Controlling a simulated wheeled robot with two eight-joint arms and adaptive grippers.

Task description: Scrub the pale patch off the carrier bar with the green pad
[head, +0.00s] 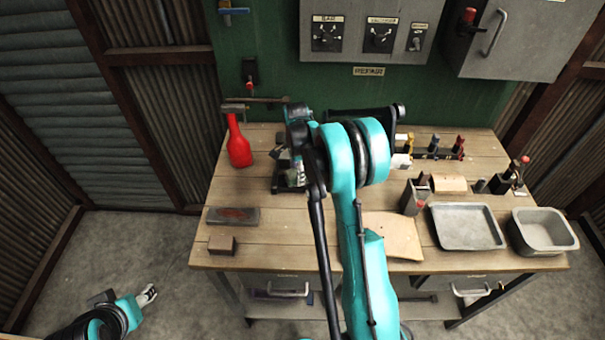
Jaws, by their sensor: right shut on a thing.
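My right arm reaches over the bench, and its gripper (293,166) points down at the dark vise-like fixture (289,186) left of the arm. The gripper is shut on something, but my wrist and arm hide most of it. I cannot make out the green pad; none lies in the open on the bench. I cannot clearly tell the carrier bar or its pale patch from the dark parts around the fixture. My left gripper (148,295) is low at the bottom left, over the floor and away from the bench; its jaw gap is too small to judge.
A grey block (233,216) and a small brown block (221,245) lie at the bench's front left. A shallow tray (467,226) and a deeper pan (541,232) are at the right. A tan sheet (393,236) lies beside my arm.

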